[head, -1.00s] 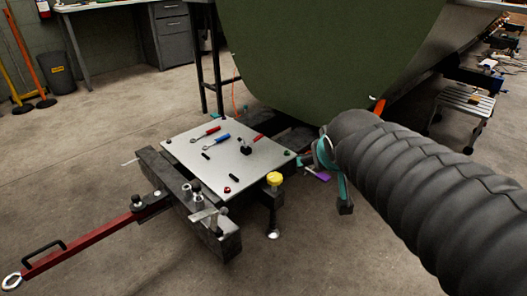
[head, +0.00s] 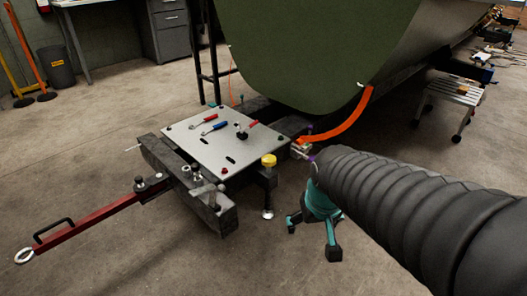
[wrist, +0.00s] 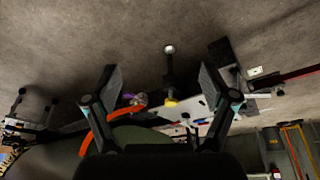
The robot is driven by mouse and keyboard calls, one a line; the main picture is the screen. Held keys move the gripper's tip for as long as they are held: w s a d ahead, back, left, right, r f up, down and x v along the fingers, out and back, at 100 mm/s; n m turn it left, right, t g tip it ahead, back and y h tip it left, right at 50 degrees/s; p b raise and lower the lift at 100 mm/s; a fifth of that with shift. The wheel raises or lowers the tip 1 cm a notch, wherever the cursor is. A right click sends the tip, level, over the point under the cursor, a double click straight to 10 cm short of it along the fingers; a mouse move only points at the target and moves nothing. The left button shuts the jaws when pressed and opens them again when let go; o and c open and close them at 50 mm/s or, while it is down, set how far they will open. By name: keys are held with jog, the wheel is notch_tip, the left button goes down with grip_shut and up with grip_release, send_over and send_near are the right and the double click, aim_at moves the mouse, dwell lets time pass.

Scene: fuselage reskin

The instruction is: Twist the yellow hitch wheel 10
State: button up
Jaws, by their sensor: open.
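The yellow hitch wheel (head: 268,160) sits on top of a dark post at the front right corner of the metal plate. In the wrist view the yellow wheel (wrist: 170,103) appears between the fingers and beyond them, apart from both. My gripper (head: 312,236) is to the right of the wheel and lower in the head view, with its two dark fingers spread. In the wrist view my gripper (wrist: 157,75) is open and empty. My sleeved arm hides part of the area behind the gripper.
The metal plate (head: 200,150) carries wrenches and a red-handled tool. A red tow bar (head: 95,218) extends left from the dark beam. An orange strap (head: 345,125) hangs by the green fuselage (head: 310,50). The floor in front is clear.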

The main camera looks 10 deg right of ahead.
jog(key=w+d+f, duration=0.3)
jog(key=w+f, duration=0.9)
jog(key=f, duration=0.1)
jog(key=n+t+y, duration=0.2)
jog(key=t+y, duration=0.2)
jog(key=t, duration=1)
send_near(271, 164)
jog(key=x, duration=1.2)
jog(key=shift+w, duration=0.4)
jog(key=c, duration=1.2)
